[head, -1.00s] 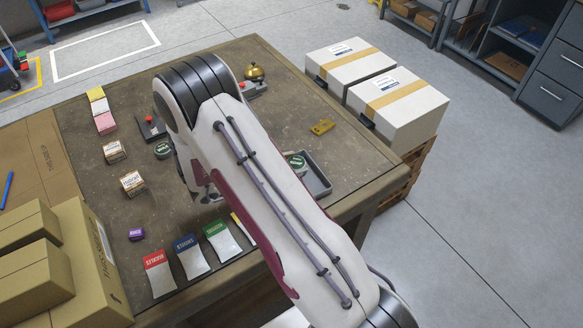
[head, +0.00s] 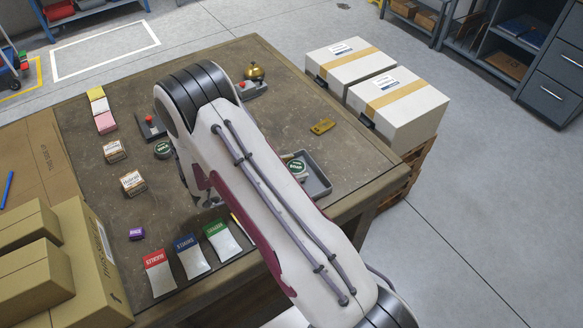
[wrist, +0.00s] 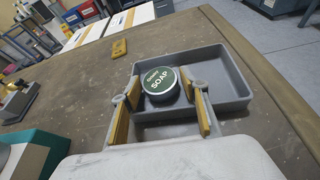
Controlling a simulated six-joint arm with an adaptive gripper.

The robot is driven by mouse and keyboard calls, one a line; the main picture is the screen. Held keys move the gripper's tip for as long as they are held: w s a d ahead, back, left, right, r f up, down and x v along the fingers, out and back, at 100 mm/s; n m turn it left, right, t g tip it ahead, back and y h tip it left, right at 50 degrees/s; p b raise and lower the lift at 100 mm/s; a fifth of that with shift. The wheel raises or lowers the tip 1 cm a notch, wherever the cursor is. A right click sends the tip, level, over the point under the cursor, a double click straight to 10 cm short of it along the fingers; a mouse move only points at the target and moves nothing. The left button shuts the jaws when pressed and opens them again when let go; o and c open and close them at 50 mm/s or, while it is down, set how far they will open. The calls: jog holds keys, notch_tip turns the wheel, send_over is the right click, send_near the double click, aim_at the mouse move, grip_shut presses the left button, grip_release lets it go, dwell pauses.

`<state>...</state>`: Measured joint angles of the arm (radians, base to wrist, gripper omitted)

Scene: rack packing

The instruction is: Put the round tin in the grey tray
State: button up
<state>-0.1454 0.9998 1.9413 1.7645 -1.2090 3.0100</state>
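The round tin, with a dark green lid marked SOAP, shows in the wrist view (wrist: 160,84) and beside my arm in the head view (head: 296,167). It appears to sit inside the grey tray (wrist: 236,70), towards its left side; the tray also shows in the head view (head: 322,186). My gripper (wrist: 160,92) has its two yellow-padded fingers apart, one on each side of the tin, with narrow gaps seeming to show.
Another green-lidded round tin (head: 163,150) stands left of my arm. A brass-coloured piece (head: 322,126) lies behind the tray. Coloured packets (head: 191,256) line the table's front edge. White cartons (head: 398,103) stand beyond the right edge. Bare tabletop surrounds the tray.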

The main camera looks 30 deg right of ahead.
jog(key=shift+r, duration=0.15)
jog(key=shift+a, duration=0.2)
jog(key=v, duration=1.1)
jog(key=shift+a+r, duration=0.25)
